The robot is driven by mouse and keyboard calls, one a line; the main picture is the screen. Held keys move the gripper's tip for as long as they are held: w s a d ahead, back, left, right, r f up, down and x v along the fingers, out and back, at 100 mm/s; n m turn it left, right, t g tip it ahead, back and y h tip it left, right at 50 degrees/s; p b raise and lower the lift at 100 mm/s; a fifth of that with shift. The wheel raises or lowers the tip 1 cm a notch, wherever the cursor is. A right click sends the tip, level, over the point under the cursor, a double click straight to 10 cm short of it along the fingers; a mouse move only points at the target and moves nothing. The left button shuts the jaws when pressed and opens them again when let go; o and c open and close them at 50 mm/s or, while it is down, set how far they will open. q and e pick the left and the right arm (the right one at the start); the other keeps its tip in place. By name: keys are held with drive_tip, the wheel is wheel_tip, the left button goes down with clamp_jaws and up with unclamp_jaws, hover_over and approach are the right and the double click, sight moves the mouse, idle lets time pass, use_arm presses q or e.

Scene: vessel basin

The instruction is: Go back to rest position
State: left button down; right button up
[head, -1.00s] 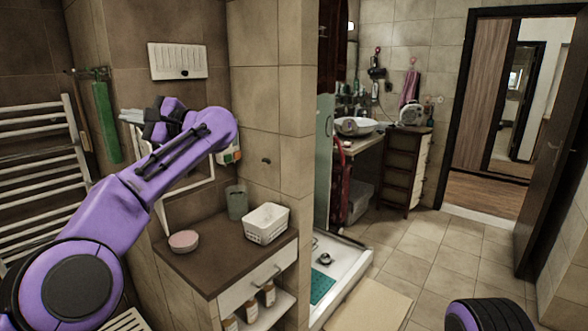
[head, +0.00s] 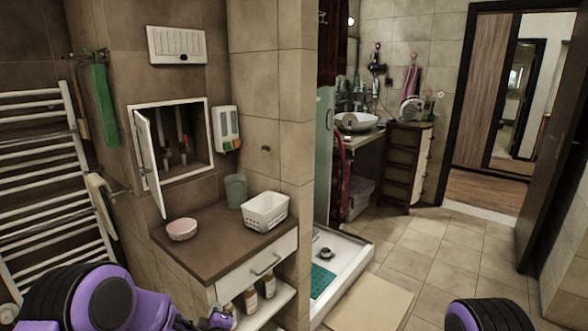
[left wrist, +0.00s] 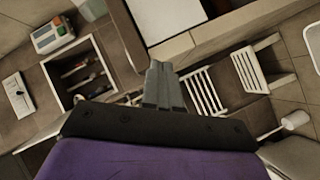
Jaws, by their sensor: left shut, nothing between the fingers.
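My left arm is folded low at the bottom left of the head view, its purple links near the front of the brown-topped cabinet. My left gripper (left wrist: 162,85) shows in the left wrist view with its grey fingers together and nothing between them. In the head view its fingers cannot be made out. My right gripper is not in view; only a dark and purple part of my right arm shows at the bottom right of the head view.
A wall niche (head: 188,120) has its white door (head: 148,165) swung open. A pink bowl (head: 181,230), a grey cup (head: 236,190) and a white basket (head: 265,211) stand on the cabinet top (head: 215,245). A towel radiator (head: 45,170) is at left. Floor tiles at right are clear.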

use_arm(q)
drive_tip(key=s+a+f+m+g+h+b, duration=0.3)
drive_tip(key=s+f+m+g, duration=0.35)
drive_tip(key=s+f, duration=1.25)
drive_tip(key=s+a+f+m+g+b, duration=0.1)
drive_tip(key=s+a+f+g+b, duration=0.1)
drive_tip(key=s, duration=0.8)
drive_tip(key=s+a+f+g+y+b, duration=0.1)
drive_tip(key=s+a+f+g+b, duration=0.1)
drive_tip(key=s, duration=0.8)
drive_tip(key=shift+s+a+f+m+y, duration=0.3)
drive_tip(key=shift+s+a+f+m, duration=0.1)
drive_tip(key=shift+a+f, duration=0.45)
drive_tip(key=c, duration=1.7)
unclamp_jaws()
drive_tip(key=shift+s+a+f+g+b, duration=0.35)
drive_tip(key=shift+s+f+g+b, duration=0.1)
drive_tip(key=shift+s+f+b, duration=0.35)
drive_tip(key=o, duration=0.5)
drive_tip(key=shift+s+f, duration=0.1)
drive_tip(key=shift+s, duration=0.15)
drive_tip(key=shift+o, duration=0.2)
